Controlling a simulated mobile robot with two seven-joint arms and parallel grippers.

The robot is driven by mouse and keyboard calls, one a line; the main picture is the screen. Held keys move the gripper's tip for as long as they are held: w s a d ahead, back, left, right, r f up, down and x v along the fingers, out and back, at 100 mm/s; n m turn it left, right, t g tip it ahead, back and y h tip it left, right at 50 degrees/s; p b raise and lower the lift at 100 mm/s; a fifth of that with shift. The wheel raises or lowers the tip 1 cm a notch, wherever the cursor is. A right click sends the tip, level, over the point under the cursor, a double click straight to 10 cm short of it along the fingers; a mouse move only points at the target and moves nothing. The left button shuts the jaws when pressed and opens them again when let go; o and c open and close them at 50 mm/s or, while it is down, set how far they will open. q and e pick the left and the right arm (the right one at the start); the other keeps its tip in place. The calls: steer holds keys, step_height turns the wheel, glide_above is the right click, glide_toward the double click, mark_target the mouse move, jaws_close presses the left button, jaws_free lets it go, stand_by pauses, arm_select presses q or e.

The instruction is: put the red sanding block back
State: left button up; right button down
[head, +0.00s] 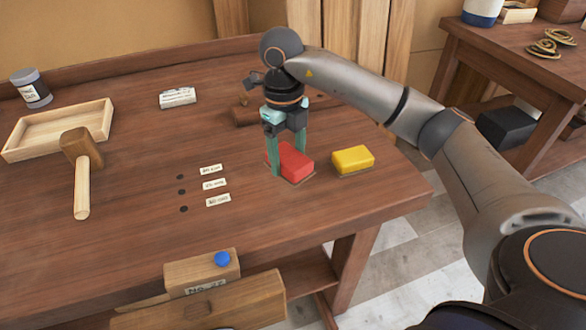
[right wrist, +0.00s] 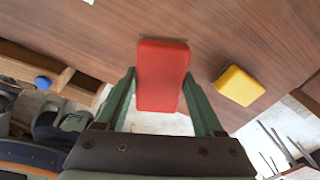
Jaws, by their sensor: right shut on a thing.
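The red sanding block (head: 294,164) is at the right part of the workbench, between the green fingers of my right gripper (head: 286,160). The right wrist view shows the red block (right wrist: 162,75) with a finger of my right gripper (right wrist: 160,88) along each side. The gripper is shut on it and points down. A thin tan edge shows on the bench just beside the block; I cannot tell whether the block touches the bench. A yellow block (head: 353,159) lies apart, to the right of the red one. My left gripper is out of view.
Three small labels (head: 214,185) with dark round spots beside them lie on the workbench (head: 125,240). A blue knob (head: 222,259) is at the front edge.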

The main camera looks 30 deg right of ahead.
mark_target(293, 158)
steer(key=f, duration=0.1)
steer(key=w+d+f, duration=0.2)
steer(key=shift+d+f, duration=0.2)
steer(key=shift+f, duration=0.15)
steer(key=shift+w+d+f+p, duration=0.1)
steer(key=shift+f+p, duration=0.3)
steer(key=shift+f, duration=1.25)
steer(key=shift+f, duration=0.2)
jaws_free()
steer(key=r, duration=1.2)
steer(key=shift+w+r, duration=0.25)
